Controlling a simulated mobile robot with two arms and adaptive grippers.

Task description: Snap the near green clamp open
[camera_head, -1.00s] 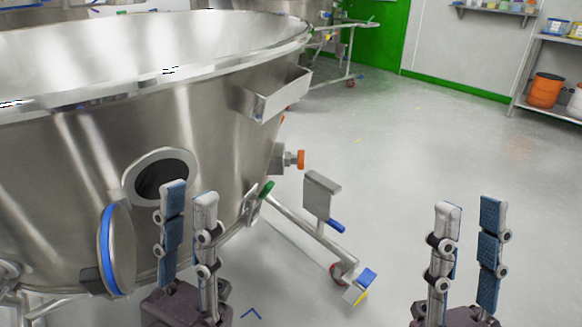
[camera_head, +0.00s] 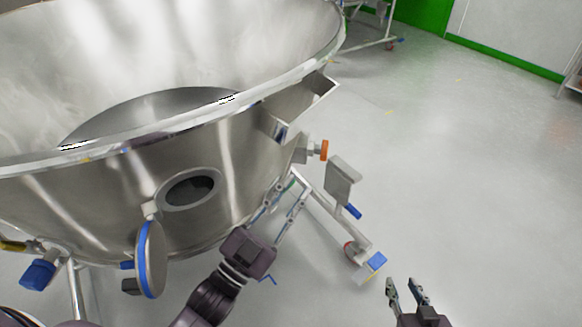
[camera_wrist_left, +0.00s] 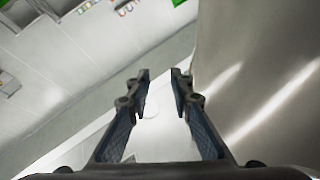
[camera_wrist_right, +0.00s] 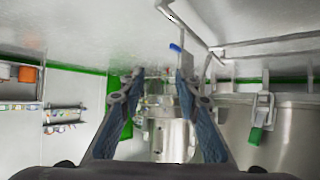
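A clamp with a green handle (camera_wrist_right: 257,135) and a metal body sits on the steel vessel's side at the right of the right wrist view. In the head view the clamp area is mostly hidden by my left gripper (camera_head: 285,192); at most a trace of green shows by its fingertips. My left gripper is open beside the vessel wall. The left wrist view shows its fingers (camera_wrist_left: 163,75) apart with nothing between them, and the clamp is not visible there. My right gripper (camera_head: 402,284) is open and empty over the floor, right of the vessel; its fingers also show apart in the right wrist view (camera_wrist_right: 160,75).
The large steel vessel (camera_head: 110,185) fills the left, with a round port (camera_head: 190,188) and an open blue-rimmed cover (camera_head: 150,258). An orange knob (camera_head: 324,150), a metal bracket (camera_head: 342,180) and a wheeled leg stand right of my left gripper. The floor at right is clear.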

